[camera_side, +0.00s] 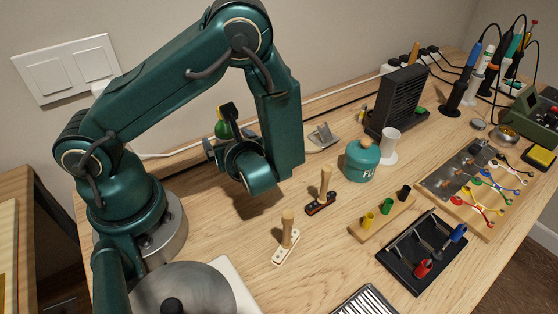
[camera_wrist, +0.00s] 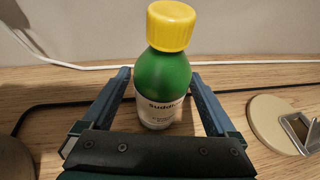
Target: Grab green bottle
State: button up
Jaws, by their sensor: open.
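The green bottle (camera_wrist: 163,77) has a yellow cap and a white label, and it stands upright on the wooden table in the wrist view. My gripper (camera_wrist: 160,85) is open, with one finger on each side of the bottle. Gaps show between the fingers and the bottle's sides. In the side view only a small green and yellow part of the bottle (camera_side: 222,122) shows behind my gripper (camera_side: 222,146). The rest of it is hidden there by the gripper and wrist.
A black cable (camera_wrist: 60,105) and a white cable (camera_wrist: 225,62) run along the wall behind the bottle. A round beige stand with a metal piece (camera_wrist: 275,122) is to the right. A teal pot (camera_side: 362,160) and wooden-handled tools (camera_side: 287,238) stand farther right and forward on the table.

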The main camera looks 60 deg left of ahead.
jog(key=shift+w+a+f, duration=0.1)
jog(key=shift+a+f, duration=0.1)
jog(key=shift+a, duration=0.3)
grip_shut()
jog(key=shift+r, duration=0.15)
